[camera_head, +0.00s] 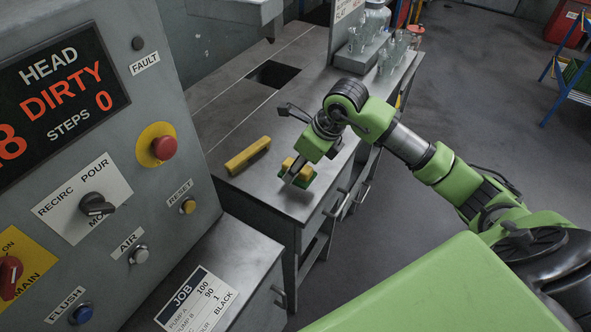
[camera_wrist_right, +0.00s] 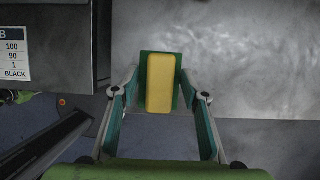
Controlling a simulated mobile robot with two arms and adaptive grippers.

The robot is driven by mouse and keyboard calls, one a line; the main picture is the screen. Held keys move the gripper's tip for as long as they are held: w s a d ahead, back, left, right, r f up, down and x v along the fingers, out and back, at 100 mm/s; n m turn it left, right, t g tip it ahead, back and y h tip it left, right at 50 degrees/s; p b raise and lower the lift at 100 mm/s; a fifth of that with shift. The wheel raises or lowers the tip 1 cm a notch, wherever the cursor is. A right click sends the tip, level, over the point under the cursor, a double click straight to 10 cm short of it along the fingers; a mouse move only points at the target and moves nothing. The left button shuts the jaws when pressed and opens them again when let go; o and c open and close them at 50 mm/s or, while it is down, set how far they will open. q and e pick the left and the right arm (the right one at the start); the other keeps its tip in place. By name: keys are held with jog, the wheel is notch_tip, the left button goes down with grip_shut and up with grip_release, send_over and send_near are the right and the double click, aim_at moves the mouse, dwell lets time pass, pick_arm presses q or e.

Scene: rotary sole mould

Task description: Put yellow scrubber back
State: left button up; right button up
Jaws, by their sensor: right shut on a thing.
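The yellow scrubber (camera_head: 297,173), a yellow block on a green pad, is at the front right of the grey metal counter. My right gripper (camera_head: 296,166) points down at it and is shut on it. In the right wrist view the scrubber (camera_wrist_right: 160,82) is between the two fingers of my right gripper (camera_wrist_right: 161,95), its yellow side facing the camera. It is over or on the counter near its front edge; I cannot tell whether it touches. My left gripper is not in view.
A long yellow bar-shaped object (camera_head: 247,155) lies on the counter left of the scrubber. A dark rectangular opening (camera_head: 273,74) is farther back. Clear glassware (camera_head: 392,52) stands at the far right end. The control panel (camera_head: 100,150) rises at the left.

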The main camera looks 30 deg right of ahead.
jog(key=shift+w+a+f, duration=0.2)
jog(key=shift+w+f, duration=0.15)
jog(key=shift+f, duration=0.15)
notch_tip(320, 180, down, 3)
jog(key=shift+p, duration=0.5)
jog(key=shift+d, duration=0.1)
jog(key=o, duration=1)
jog(key=shift+f, duration=0.1)
